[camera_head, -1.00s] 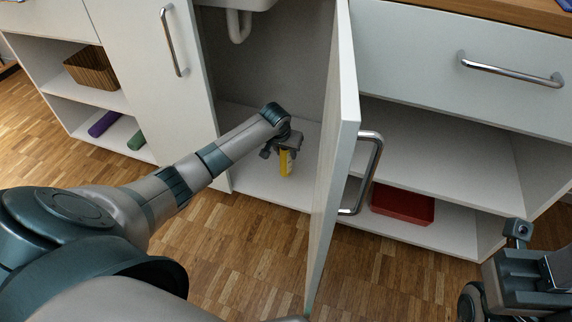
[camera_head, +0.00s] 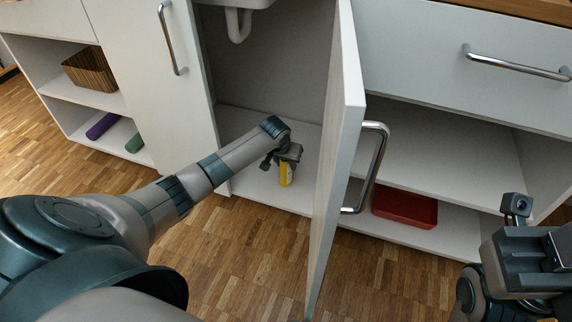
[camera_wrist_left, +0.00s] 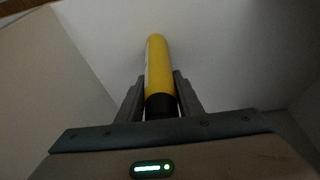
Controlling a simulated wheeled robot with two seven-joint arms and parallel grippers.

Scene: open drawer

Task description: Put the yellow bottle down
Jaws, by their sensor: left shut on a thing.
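The yellow bottle (camera_head: 286,174) is inside the open cabinet, at the end of my left arm. It stands about upright, low over the cabinet floor (camera_head: 262,190); I cannot tell whether its base touches. My left gripper (camera_head: 284,160) is shut on the bottle's upper part. In the left wrist view the yellow bottle (camera_wrist_left: 158,65) lies between the two fingers of the left gripper (camera_wrist_left: 159,100), with its black end nearest the camera. My right gripper's fingers are not in view; only part of my right arm shows at the lower right.
The open cabinet door (camera_head: 340,150) stands just right of my left gripper. A white drain pipe (camera_head: 238,25) hangs above at the back. A red tray (camera_head: 404,207) sits on the low right shelf. A wicker basket (camera_head: 92,68) is on the left shelves.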

